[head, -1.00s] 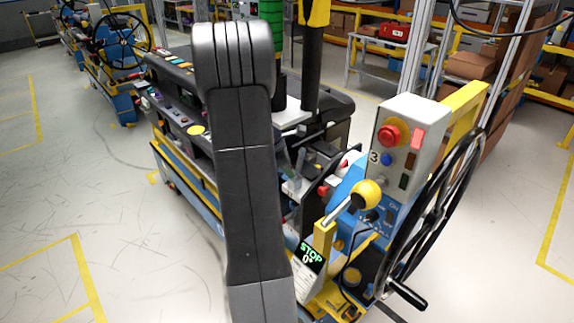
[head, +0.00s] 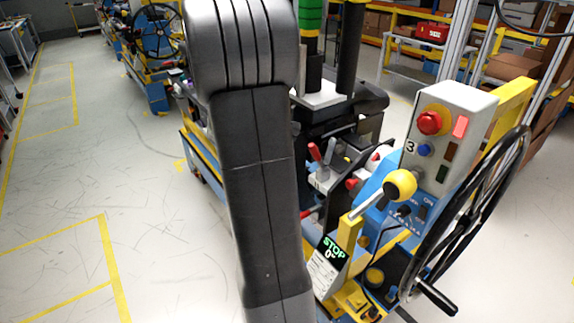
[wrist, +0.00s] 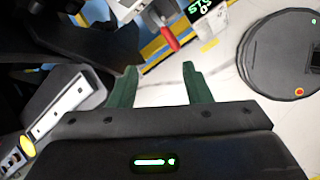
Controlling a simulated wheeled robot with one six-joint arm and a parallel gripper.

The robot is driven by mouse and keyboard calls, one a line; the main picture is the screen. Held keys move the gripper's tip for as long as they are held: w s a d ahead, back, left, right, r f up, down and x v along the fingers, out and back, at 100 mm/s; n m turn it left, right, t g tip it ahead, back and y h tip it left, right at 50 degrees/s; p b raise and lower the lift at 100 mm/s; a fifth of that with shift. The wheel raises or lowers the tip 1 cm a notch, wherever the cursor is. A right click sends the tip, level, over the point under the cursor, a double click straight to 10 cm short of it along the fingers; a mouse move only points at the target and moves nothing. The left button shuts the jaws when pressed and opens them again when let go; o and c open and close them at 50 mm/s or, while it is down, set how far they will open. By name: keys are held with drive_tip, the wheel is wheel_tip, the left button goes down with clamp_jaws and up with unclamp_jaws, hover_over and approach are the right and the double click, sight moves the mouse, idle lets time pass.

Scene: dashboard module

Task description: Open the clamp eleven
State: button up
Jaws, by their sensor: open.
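My gripper (wrist: 159,72) shows in the wrist view with two green fingers apart and nothing between them. A red-handled metal clamp lever (wrist: 169,37) lies just beyond the fingertips, apart from them. In the head view, a clamp with upright red handles (head: 321,158) stands on the module behind my arm. No number eleven is legible, so I cannot tell which clamp it is. My gripper is hidden in the head view, where my dark arm covers much of the module.
A control box (head: 450,125) with a red button, a yellow ball-knob lever (head: 400,185) and a large black handwheel (head: 470,220) stand at the right. Floor (head: 60,200) at the left is clear.

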sight(316, 154)
drive_tip(key=w+d+p, duration=0.1)
drive_tip(key=w+d, duration=0.1)
drive_tip(key=d, duration=0.1)
drive_tip(key=w+d+p, duration=0.1)
drive_tip(key=w+d, duration=0.1)
drive_tip(key=d, duration=0.1)
drive_tip(key=w+d+p, duration=0.2)
drive_tip(key=w+d, duration=0.1)
drive_tip(key=shift+w+d, duration=0.1)
drive_tip(key=shift+d, duration=0.3)
drive_tip(key=shift+w+d+f, duration=0.1)
drive_tip(key=shift+w+f, duration=0.05)
drive_tip(key=shift+f, duration=0.5)
drive_tip(key=shift+r, duration=0.1)
